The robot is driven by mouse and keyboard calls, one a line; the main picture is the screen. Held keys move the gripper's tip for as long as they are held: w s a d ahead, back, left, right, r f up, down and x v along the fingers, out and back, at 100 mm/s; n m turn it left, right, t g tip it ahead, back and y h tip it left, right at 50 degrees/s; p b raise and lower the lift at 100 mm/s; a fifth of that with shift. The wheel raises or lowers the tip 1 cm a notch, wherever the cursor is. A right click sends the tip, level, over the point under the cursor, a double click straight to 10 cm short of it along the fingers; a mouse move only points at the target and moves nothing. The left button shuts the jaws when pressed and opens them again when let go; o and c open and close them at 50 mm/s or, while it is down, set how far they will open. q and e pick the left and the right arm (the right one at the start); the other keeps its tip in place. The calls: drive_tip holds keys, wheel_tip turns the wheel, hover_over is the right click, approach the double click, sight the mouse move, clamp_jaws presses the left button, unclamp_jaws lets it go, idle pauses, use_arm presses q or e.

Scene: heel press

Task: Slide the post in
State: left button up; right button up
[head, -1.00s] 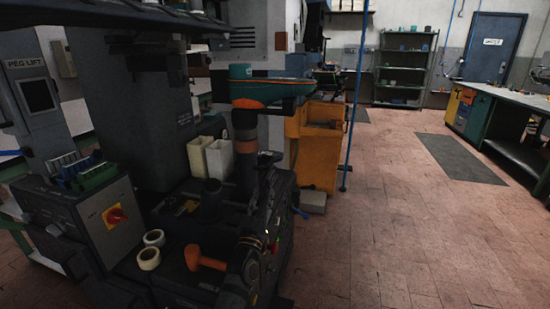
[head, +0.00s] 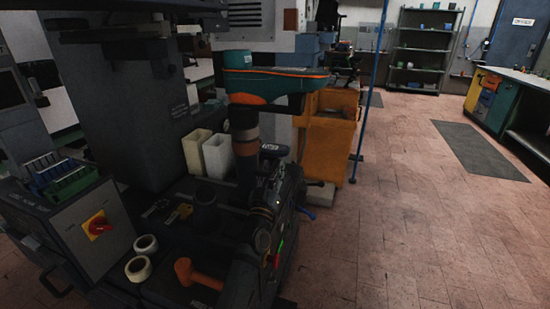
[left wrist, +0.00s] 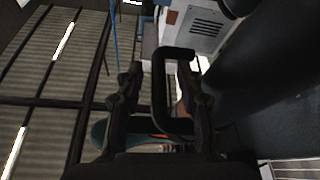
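The post (head: 246,160) stands upright, dark with a brown band, at the right side of the black press. A teal and orange shoe-shaped piece (head: 270,83) sits on top of it. My left gripper (head: 277,178) is dark against the press, just right of the post; its fingers are hard to make out there. In the left wrist view, its two fingers (left wrist: 163,98) are apart, with a black loop handle (left wrist: 158,75) between them. A gap shows between the left finger and the handle; contact on the right side is unclear. My right gripper is not in view.
Two cream bins (head: 217,155), an orange mallet (head: 197,274) and tape rolls (head: 138,268) lie on the press base. An orange cabinet (head: 328,135) and a blue pole (head: 371,100) stand behind.

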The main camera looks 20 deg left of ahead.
use_arm(q)
drive_tip(key=shift+w+r, duration=0.15)
drive_tip(key=shift+w, duration=0.2)
drive_tip(key=shift+s, duration=0.1)
drive_tip(key=shift+c, duration=0.8)
clamp_jaws()
